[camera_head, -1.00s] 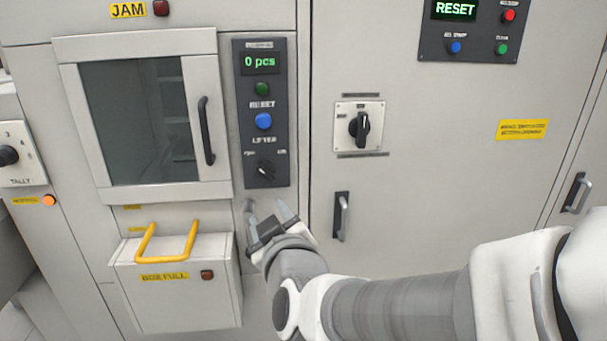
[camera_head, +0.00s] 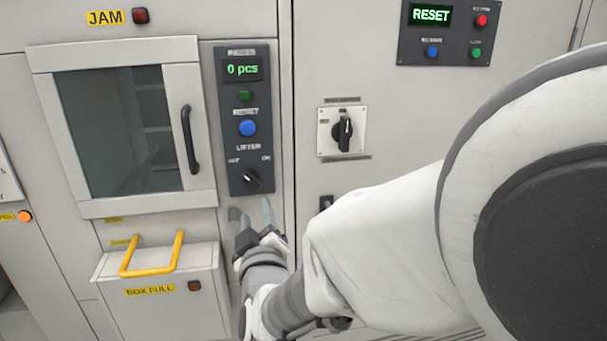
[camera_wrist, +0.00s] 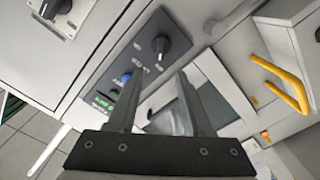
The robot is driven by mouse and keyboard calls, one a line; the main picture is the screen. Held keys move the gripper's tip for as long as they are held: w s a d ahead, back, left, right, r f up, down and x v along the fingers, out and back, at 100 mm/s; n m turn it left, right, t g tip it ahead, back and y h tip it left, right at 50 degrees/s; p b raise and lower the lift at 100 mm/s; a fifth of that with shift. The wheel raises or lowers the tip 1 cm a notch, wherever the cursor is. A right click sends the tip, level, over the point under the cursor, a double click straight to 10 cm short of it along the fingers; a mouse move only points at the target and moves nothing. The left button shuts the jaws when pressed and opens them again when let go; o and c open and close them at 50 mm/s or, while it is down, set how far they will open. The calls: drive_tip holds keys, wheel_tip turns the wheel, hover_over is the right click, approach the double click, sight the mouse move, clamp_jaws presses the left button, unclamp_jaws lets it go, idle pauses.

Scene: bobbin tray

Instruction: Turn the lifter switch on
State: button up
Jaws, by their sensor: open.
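The lifter switch (camera_head: 250,178) is a black rotary knob at the bottom of the dark control panel (camera_head: 232,150), under the word LIFTER, with a marked position on each side. Its pointer appears tilted; I cannot tell surely which setting it marks. In the wrist view the knob (camera_wrist: 160,44) lies beyond the fingertips, clear of them. My gripper (camera_head: 252,214) is open and empty, just below the panel in the head view. Its two fingers, apart, also show in the wrist view (camera_wrist: 158,85).
A windowed door with a black handle (camera_head: 190,140) is left of the panel. A box with a yellow handle (camera_head: 150,270) juts out at lower left. Another rotary switch (camera_head: 343,133) is on the right. My arm covers the lower right.

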sight(252, 183)
drive_tip(key=x, duration=1.2)
drive_tip(key=shift+w, duration=0.15)
clamp_jaws()
